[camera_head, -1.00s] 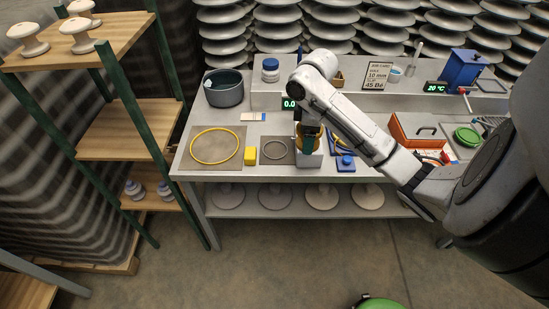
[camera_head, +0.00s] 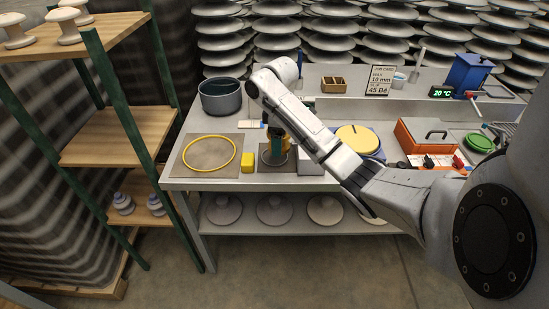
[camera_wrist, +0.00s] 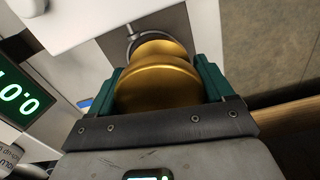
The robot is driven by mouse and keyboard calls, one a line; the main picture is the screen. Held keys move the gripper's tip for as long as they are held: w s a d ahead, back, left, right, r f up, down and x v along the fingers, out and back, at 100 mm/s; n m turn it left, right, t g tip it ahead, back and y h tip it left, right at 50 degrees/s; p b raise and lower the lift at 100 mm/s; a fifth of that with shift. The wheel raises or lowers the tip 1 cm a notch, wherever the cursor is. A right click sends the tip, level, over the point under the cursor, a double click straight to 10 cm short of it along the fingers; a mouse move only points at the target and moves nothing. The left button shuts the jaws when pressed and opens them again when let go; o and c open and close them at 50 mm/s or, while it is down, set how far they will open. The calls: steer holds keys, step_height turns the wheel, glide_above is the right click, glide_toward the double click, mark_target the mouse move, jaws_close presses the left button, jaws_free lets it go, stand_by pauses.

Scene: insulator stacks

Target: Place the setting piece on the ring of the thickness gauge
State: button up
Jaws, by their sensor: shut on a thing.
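My gripper (camera_head: 278,143) is shut on a gold, rounded setting piece, its green fingers on both sides of it. The piece fills the middle of the wrist view (camera_wrist: 158,85); in the head view it is mostly hidden by my gripper. A dark grey ring (camera_wrist: 131,42) shows just beyond the piece in the wrist view, partly hidden by it. In the head view my gripper is over the small grey mat (camera_head: 264,164) where that ring lies. I cannot tell whether piece and ring touch. A green-digit display (camera_wrist: 18,98) stands at left in the wrist view.
A dark pot (camera_head: 220,108) stands behind. A yellow disc (camera_head: 357,135) and an orange toolbox (camera_head: 425,140) are to the right. A wooden shelf (camera_head: 120,133) stands left of the table.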

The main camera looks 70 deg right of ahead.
steer(key=shift+w+d+f+b, duration=0.15)
steer(key=shift+w+f+b, duration=0.25)
steer(key=shift+f, duration=0.15)
steer(key=shift+w+d+f+b, duration=0.15)
steer(key=shift+w+f+b, duration=0.15)
steer(key=shift+f, duration=0.2)
steer(key=shift+w+f, duration=0.15)
steer(key=shift+f, duration=1.4)
steer(key=o, duration=1.2)
steer(key=shift+f, duration=0.15)
